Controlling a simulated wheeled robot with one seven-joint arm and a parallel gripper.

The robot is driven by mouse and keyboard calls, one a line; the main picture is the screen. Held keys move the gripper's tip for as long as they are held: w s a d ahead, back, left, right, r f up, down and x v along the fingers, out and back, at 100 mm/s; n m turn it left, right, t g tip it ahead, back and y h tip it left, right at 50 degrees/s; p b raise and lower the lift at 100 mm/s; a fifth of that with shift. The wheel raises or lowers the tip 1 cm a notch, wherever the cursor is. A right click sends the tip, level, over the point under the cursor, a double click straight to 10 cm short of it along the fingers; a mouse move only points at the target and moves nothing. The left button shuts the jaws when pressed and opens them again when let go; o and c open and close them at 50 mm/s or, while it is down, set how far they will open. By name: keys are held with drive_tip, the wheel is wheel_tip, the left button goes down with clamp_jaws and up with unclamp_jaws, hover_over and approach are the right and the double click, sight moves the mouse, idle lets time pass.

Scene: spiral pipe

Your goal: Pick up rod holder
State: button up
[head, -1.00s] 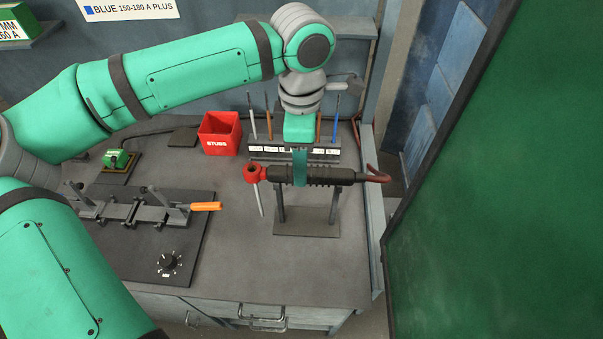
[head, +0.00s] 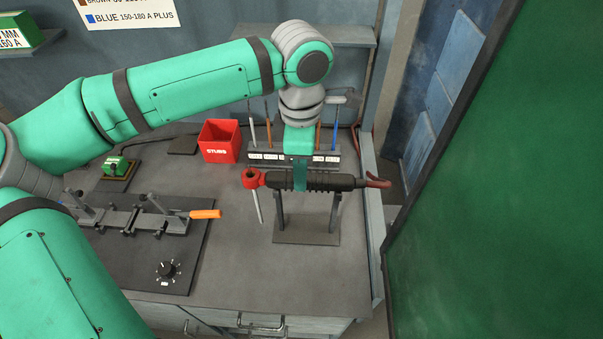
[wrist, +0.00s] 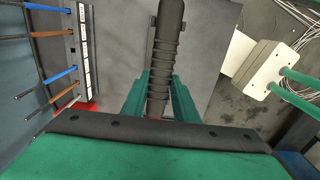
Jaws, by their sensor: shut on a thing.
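The rod holder (head: 335,182) has a black ribbed handle, a red head at its left end and a dark red cable at its right end. It lies level across a small two-post stand (head: 305,237). A thin grey rod (head: 257,207) points down from near the red head. My gripper (head: 299,180) is above the handle, with its green fingers shut around the ribbed part. In the wrist view the handle (wrist: 166,45) runs between both fingers. I cannot tell whether the holder touches the post tops.
A red STUBS box (head: 220,141) and a labelled rack (head: 265,158) with several upright rods stand behind. A black plate (head: 165,245) with a clamp fixture and orange handle is at left. A green panel (head: 500,190) bounds the right. The bench front is clear.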

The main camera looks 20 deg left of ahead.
wheel_tip(320, 180, up, 2)
drive_tip(key=shift+r, duration=0.1)
drive_tip(key=s+a+r, duration=0.8)
drive_tip(key=s+r, duration=0.2)
drive_tip(key=s, duration=0.1)
drive_tip(key=shift+s+a, duration=0.15)
drive_tip(key=shift+s, duration=0.05)
idle(1.0)
